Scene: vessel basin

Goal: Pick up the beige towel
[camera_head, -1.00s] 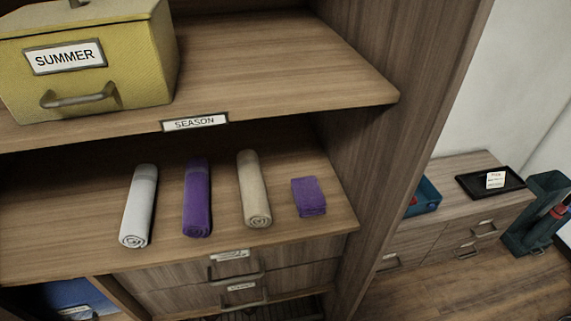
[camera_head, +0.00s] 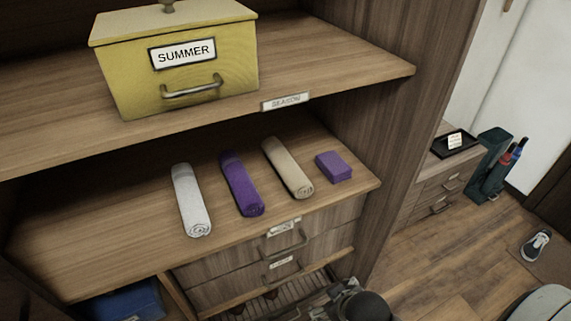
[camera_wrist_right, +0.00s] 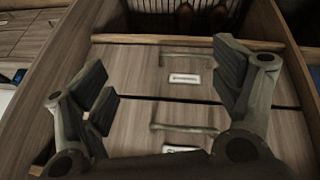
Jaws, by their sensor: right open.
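The beige towel (camera_head: 287,167) is rolled up and lies on the wooden shelf (camera_head: 110,222) below the yellow box in the head view. It lies between a rolled purple towel (camera_head: 241,184) and a small folded purple towel (camera_head: 333,167). A rolled white towel (camera_head: 191,201) lies farther left. My right gripper (camera_wrist_right: 165,80) is open and empty in the right wrist view, facing the drawer fronts. Dark parts of my right arm show at the bottom of the head view, below the shelf and apart from the towel. The left gripper does not show.
A yellow box (camera_head: 185,100) labelled SUMMER stands on the upper shelf, which overhangs the towels. Drawers with handles (camera_head: 285,245) are below the towel shelf. A side panel (camera_head: 400,140) bounds it on the right. A low cabinet (camera_head: 440,190) and shoe (camera_head: 536,244) are farther right.

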